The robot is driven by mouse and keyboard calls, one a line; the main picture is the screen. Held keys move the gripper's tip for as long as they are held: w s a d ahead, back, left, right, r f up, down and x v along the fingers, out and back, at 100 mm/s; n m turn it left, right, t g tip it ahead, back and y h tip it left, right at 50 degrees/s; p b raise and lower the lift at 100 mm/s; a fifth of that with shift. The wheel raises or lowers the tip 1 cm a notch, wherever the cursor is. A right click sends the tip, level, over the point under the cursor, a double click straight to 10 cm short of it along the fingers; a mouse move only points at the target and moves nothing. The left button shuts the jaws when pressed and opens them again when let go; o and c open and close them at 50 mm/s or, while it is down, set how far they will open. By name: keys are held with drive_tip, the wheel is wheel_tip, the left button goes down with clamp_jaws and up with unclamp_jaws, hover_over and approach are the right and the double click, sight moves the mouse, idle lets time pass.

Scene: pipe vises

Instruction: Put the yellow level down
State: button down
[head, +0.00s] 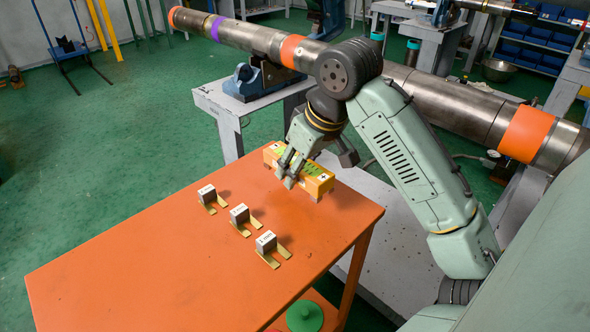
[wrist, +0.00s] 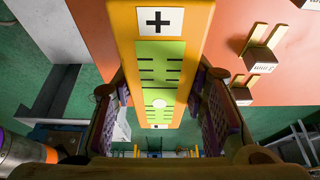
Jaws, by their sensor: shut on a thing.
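The yellow level (head: 318,181) is a long yellow-orange block with a green panel and black plus marks on its top. It is at the back edge of the orange table in the head view. In the wrist view the level (wrist: 201,20) runs lengthwise between my fingers. My gripper (head: 287,172) points down over the level and is shut on it across its width, with one finger on each side in the wrist view (wrist: 160,95). I cannot tell whether the underside of the level touches the table. My fingers hide part of its top.
Three grey blocks (head: 207,193), (head: 240,213), (head: 266,242) with brass prongs stand in a row on the orange table (head: 140,265). The table's left and front are clear. A long steel pipe (head: 440,92) lies behind, held by a blue vise (head: 262,78).

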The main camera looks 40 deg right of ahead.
sight(296, 188)
drive_tip(key=shift+w+d, duration=0.35)
drive_tip(key=shift+w, duration=0.55)
drive_tip(key=shift+w+f+p, duration=0.1)
drive_tip(key=shift+f+p, duration=0.2)
drive_tip(key=shift+f, duration=1.55)
drive_tip(key=shift+f, duration=0.1)
drive_tip(key=shift+f+b, duration=0.35)
drive_tip(key=shift+f, duration=0.15)
drive_tip(key=c, duration=1.4)
unclamp_jaws()
drive_tip(key=o, duration=0.4)
drive_tip(key=shift+f, duration=0.2)
drive_tip(key=shift+o, duration=0.2)
drive_tip(key=shift+r, duration=0.15)
